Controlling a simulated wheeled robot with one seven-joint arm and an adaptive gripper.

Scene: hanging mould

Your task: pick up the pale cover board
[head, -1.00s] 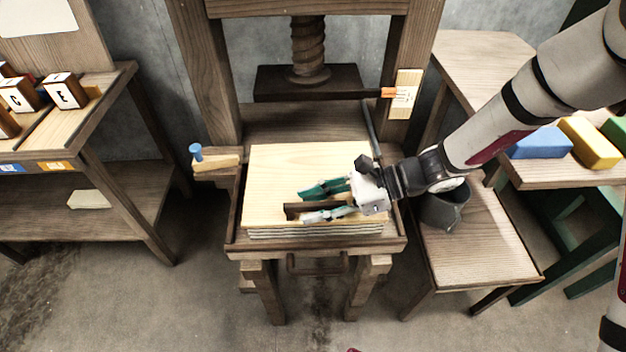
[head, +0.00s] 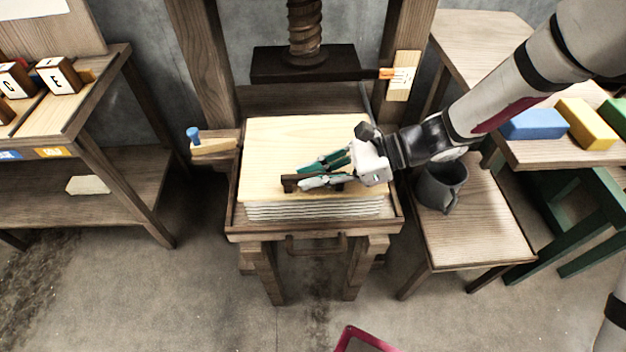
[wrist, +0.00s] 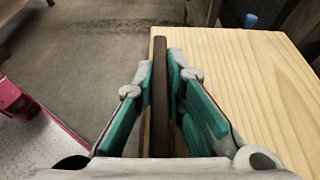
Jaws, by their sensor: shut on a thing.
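The pale cover board (head: 300,140) lies flat over a stack of thin layers (head: 315,211) in the wooden press bed (head: 237,214). A dark bar handle (head: 289,183) runs along the board near its front edge. My gripper (head: 302,175) reaches in from the right, its teal-padded fingers on both sides of the handle and shut on it. In the wrist view, the handle (wrist: 160,100) stands between the fingers, with the pale board (wrist: 250,90) to the right. I cannot tell whether a gap separates board and stack.
The dark press plate (head: 305,63) hangs from its wooden screw (head: 305,30) behind the board, between two posts. A dark mug (head: 440,186) stands on a low bench at right. A blue-knobbed piece (head: 208,143) sits by the left post. Coloured blocks (head: 570,123) lie farther right.

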